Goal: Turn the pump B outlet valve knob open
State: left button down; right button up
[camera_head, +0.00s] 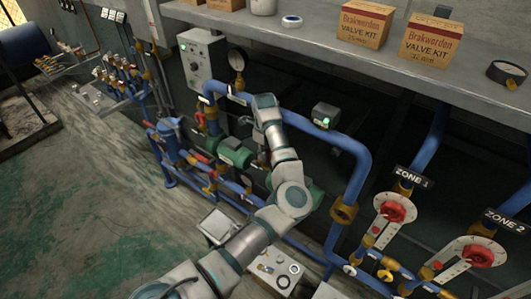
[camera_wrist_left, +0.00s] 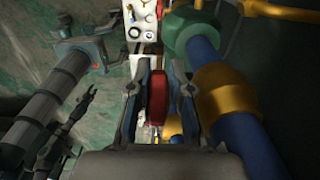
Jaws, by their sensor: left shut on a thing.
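My left gripper (camera_wrist_left: 158,73) is shut on a red knob (camera_wrist_left: 158,98), which stands edge-on between its two dark fingers in the left wrist view. A blue pipe with a brass collar (camera_wrist_left: 226,92) runs close to the right of the fingers, with a green flange (camera_wrist_left: 190,32) above it. In the head view my left arm reaches up from the bottom to the pump piping, and its hand (camera_head: 266,108) is over the pipes. The fingertips and the held knob cannot be made out there.
Green pumps (camera_head: 236,152) and blue pipes crowd around the hand. A grey control box (camera_head: 203,58) and a gauge (camera_head: 237,60) stand behind it. Zone 1 (camera_head: 393,211) and Zone 2 (camera_head: 478,256) red valves are at right. The floor at left is open.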

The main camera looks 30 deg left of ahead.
pick_arm(q)
jog(key=shift+f, duration=0.25)
jog(key=c, duration=1.2)
grip_release()
jog(key=shift+o, duration=0.7)
jog(key=shift+w, duration=0.15)
jog(key=shift+a, duration=0.1)
jog(key=shift+r, duration=0.1)
jog(key=shift+r, duration=0.35)
notch_tip(320, 180, up, 11)
jog(key=shift+w+a, duration=0.1)
jog(key=shift+f, duration=0.1)
